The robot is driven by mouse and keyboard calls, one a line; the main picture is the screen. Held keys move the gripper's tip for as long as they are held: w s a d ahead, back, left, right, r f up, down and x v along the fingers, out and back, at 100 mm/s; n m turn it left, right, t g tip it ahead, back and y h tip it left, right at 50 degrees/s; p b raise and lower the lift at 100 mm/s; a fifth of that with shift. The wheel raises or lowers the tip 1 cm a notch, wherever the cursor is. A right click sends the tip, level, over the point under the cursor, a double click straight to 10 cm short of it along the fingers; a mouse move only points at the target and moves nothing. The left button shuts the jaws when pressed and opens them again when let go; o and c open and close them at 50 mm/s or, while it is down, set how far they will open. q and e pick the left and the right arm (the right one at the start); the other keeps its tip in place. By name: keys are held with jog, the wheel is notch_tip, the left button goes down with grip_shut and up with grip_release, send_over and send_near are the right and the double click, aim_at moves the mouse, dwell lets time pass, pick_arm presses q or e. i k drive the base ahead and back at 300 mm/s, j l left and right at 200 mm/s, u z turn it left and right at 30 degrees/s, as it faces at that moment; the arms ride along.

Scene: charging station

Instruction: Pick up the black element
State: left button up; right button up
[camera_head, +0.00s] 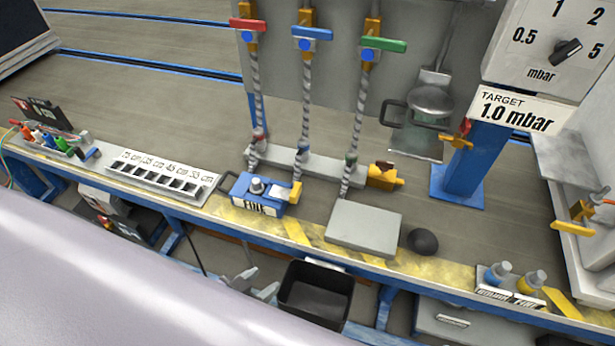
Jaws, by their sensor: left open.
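A round black element (423,241), like a ball, rests on the workbench (455,270) near its front edge, just right of a grey square plate (366,228). Nothing touches it from above. My left gripper (258,285) shows as small grey fingers below the bench's front edge, left of a black bin. It is open, empty and well to the left of the black element. Much of the left gripper is hidden by my pale arm in the foreground. My right gripper is not in view.
A blue box (257,195) and a white slotted rack (163,174) stand on the bench. Valves with red, blue and green handles (384,46) rise behind. Two bottles (513,279) sit right of the black element. The black bin (315,292) is below the edge.

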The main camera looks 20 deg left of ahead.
aim_at(256, 187)
jog(key=u, duration=1.1)
